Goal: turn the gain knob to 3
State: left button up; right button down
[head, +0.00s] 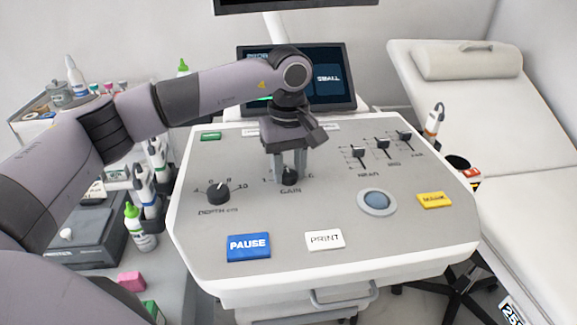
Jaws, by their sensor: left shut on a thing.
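The gain knob (290,179) is a small black dial on the grey console panel (270,220), above the printed word GAIN. My left gripper (289,172) points down over it, with its two fingers shut on the knob from both sides. The gripper hides most of the scale around the knob; only a mark at the left and one at the right show. Which number the knob points to cannot be told. My right gripper is not in view.
Left of the gain knob is the black depth knob (218,191). To the right are several sliders (382,145) and a trackball (377,201). PAUSE (249,246), PRINT (325,240) and yellow (435,200) buttons lie around them. A screen (335,78) stands behind; an exam couch (480,110) is at right.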

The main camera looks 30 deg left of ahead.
aim_at(289, 173)
pick_arm(q)
jog(key=o, duration=1)
jog(key=shift+o, duration=0.2)
jog(key=shift+r, duration=3.65)
